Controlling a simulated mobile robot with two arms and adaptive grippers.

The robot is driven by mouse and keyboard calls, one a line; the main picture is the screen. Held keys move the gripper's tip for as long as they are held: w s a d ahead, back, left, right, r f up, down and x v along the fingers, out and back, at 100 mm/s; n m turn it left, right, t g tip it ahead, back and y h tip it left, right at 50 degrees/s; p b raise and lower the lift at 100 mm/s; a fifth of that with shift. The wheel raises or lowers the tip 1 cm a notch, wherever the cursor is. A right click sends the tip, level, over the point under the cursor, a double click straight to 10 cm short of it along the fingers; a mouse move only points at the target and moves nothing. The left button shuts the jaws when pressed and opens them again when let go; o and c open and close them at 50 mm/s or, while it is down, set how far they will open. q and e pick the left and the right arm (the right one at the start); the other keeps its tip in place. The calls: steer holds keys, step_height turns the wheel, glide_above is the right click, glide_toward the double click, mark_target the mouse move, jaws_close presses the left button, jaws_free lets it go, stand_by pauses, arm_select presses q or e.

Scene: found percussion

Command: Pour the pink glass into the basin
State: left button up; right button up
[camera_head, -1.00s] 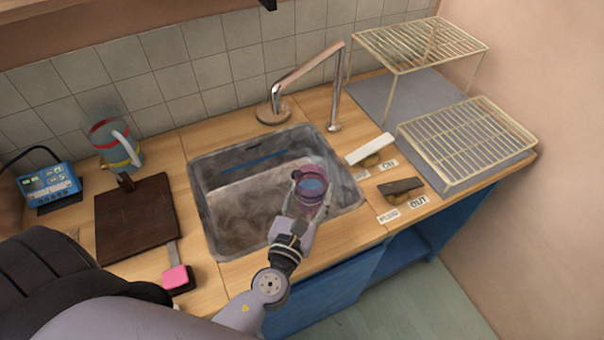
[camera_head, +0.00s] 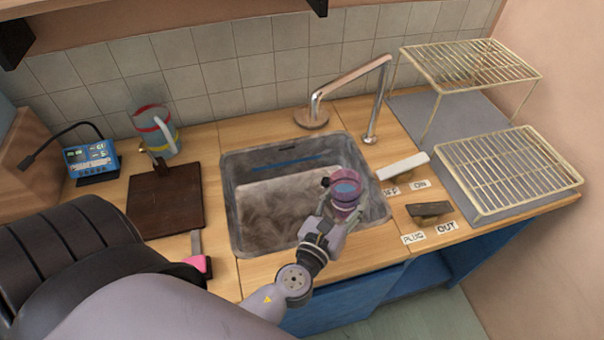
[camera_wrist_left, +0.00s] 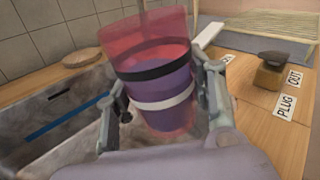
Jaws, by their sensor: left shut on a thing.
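The pink glass (camera_head: 345,188) is held over the right part of the basin (camera_head: 237,243). In the left wrist view the pink glass (camera_wrist_left: 150,60) is see-through pink with a black band and a white band, purple lower down, and close to upright with a slight tilt. My left gripper (camera_head: 343,208) is shut on the glass, with one finger on each side of it. The basin also shows in the left wrist view (camera_wrist_left: 40,155), below and left of the glass. My right gripper is out of view.
A tap (camera_head: 350,85) arches behind the basin. A white lever (camera_head: 402,166) and a dark lever (camera_head: 429,209) sit at its right, near wire racks (camera_head: 510,170). A brown board (camera_head: 165,203), a striped jug (camera_head: 156,130) and a blue device (camera_head: 92,160) stand left.

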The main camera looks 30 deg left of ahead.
arm_select(q)
steer(key=shift+a+f+n+b, duration=0.3)
steer(key=shift+a+n, duration=0.2)
steer(key=shift+n, duration=0.6)
steer(key=shift+w+a+f+n+g, duration=0.15)
steer(key=shift+a+f+n, duration=0.15)
steer(key=shift+a+n, duration=0.35)
steer(key=shift+s+a+f+n+g, duration=0.15)
steer(key=shift+a+f+n, duration=0.15)
steer(key=shift+n, duration=0.55)
steer(key=shift+w, duration=0.1)
steer(key=shift+a+r+n+h+p, duration=0.15)
steer(key=shift+r+n+h+p, duration=0.15)
steer(key=shift+r+n+p, duration=0.35)
steer(key=shift+f+n+g+h, duration=0.15)
steer(key=shift+f+n, duration=0.2)
steer(key=shift+n, duration=0.5)
steer(key=shift+f+n+g+h, duration=0.15)
steer(key=shift+f+n, duration=0.15)
steer(key=shift+n, duration=0.5)
steer(key=shift+r+n+p, duration=0.55)
steer(key=shift+n+p, duration=0.25)
steer(key=shift+a+f+n+h, duration=0.3)
steer(key=shift+a+n, duration=0.35)
steer(key=shift+n, duration=0.05)
stand_by(0.8)
steer(key=shift+a+r+n+p, duration=0.1)
steer(key=shift+r+n+p, duration=0.1)
steer(key=shift+n+p, duration=0.3)
